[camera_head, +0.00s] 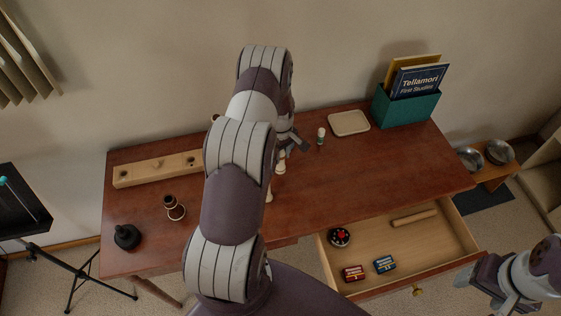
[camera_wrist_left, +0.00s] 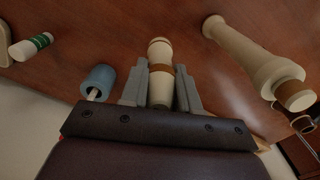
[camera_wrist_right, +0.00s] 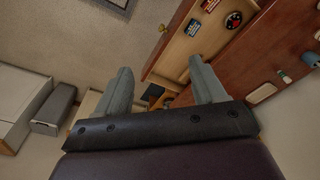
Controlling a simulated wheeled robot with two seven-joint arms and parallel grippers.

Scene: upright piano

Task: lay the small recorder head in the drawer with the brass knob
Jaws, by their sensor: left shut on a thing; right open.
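The small recorder head (camera_wrist_left: 160,52), cream with a brown band, is between the fingers of my left gripper (camera_wrist_left: 160,88), which is shut on it. In the head view the head (camera_head: 281,160) shows beside my left gripper (camera_head: 291,146), over the table; I cannot tell whether it touches the top. The drawer (camera_head: 440,235) with the brass knob (camera_head: 418,291) is pulled open at the table's front right. My right gripper (camera_head: 503,294) is open and empty, right of the drawer; its fingers show in the right wrist view (camera_wrist_right: 164,85).
In the drawer lie a round red-and-black thing (camera_head: 339,236), a red box (camera_head: 353,274), a blue box (camera_head: 385,264) and a wooden stick (camera_head: 414,217). A larger cream recorder piece (camera_wrist_left: 245,55) and a blue cylinder (camera_wrist_left: 98,80) are near my left gripper. A green bookbox (camera_head: 408,108) stands behind.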

